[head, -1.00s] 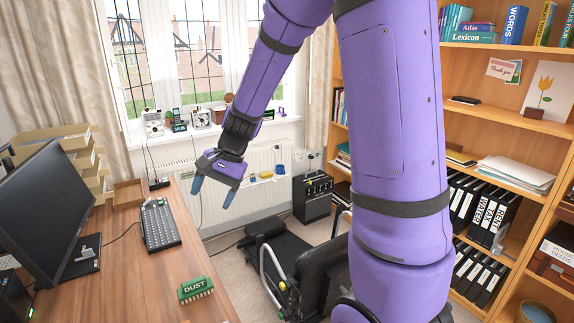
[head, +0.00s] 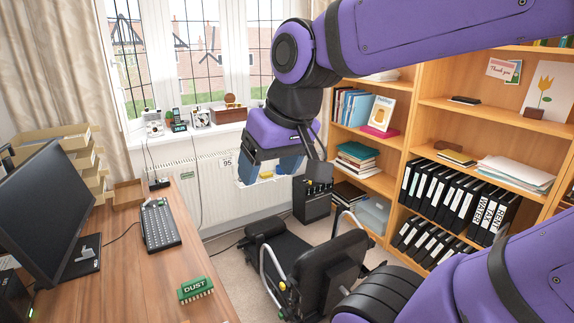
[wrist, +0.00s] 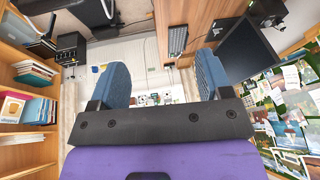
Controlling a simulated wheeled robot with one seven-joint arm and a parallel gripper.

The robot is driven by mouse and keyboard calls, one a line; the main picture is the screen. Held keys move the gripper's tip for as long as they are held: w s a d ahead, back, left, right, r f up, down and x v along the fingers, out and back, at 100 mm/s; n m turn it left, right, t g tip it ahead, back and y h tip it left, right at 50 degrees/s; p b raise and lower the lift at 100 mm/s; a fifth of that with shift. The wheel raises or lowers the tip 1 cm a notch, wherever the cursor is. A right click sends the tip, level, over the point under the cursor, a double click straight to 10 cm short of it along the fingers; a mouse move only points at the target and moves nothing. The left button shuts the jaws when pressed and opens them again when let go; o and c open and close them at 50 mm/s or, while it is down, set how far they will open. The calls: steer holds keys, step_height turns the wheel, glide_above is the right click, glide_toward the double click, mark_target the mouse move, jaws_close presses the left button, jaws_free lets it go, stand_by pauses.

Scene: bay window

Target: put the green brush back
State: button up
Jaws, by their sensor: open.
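The green brush (head: 196,289), marked DUST, lies on the near right part of the wooden desk (head: 150,290), with its pale bristles toward the right front. My gripper (head: 269,175) is in the air beyond and to the right of the desk, in front of the radiator, well apart from the brush. Its two blue fingers are spread with nothing between them, which also shows in the wrist view (wrist: 162,88). I cannot make out the brush in the wrist view.
A keyboard (head: 160,227), a monitor (head: 40,215) and a card tray (head: 128,194) are on the desk. A black chair (head: 305,265) stands right of it. Small items line the window sill (head: 215,127). A bookcase (head: 455,105) fills the right side.

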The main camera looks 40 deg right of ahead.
steer(key=shift+s+d+r+n+t+h, duration=0.15)
steer(key=shift+s+d+n+h, duration=0.1)
steer(key=shift+s, duration=0.55)
steer(key=shift+s+d+r+n+t+h, duration=0.15)
steer(key=shift+s+d+n, duration=0.1)
steer(key=shift+s, duration=0.5)
stand_by(0.4)
